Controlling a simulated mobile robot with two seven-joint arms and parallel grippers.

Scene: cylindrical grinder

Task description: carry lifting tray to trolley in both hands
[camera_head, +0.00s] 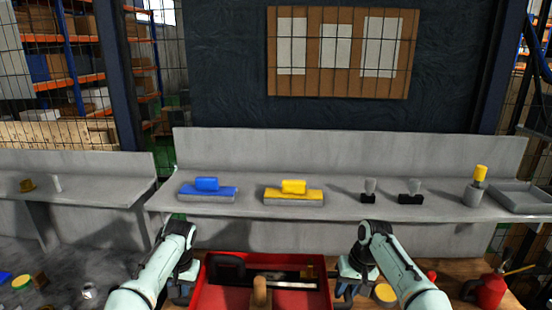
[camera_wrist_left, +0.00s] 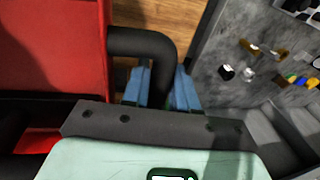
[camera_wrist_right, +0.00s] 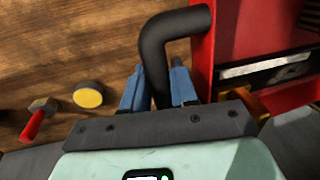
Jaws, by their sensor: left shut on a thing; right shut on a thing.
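The red lifting tray (camera_head: 265,298) is low in the middle of the head view, between my two arms, with a brown handle and dark items in it. My left gripper (camera_wrist_left: 158,85) is shut on the tray's black handle (camera_wrist_left: 150,42) in the left wrist view. My right gripper (camera_wrist_right: 157,85) is shut on the other black handle (camera_wrist_right: 172,27) in the right wrist view. Wood shows below the tray in both wrist views; whether the tray touches it is unclear. I cannot tell which surface is the trolley.
A grey bench (camera_head: 240,210) ahead holds a blue float (camera_head: 207,189), a yellow float (camera_head: 294,190) and small tools. A red can (camera_head: 490,289) and a yellow-topped round item (camera_head: 385,293) stand on the wood at the right. A grey surface with small objects lies at the left.

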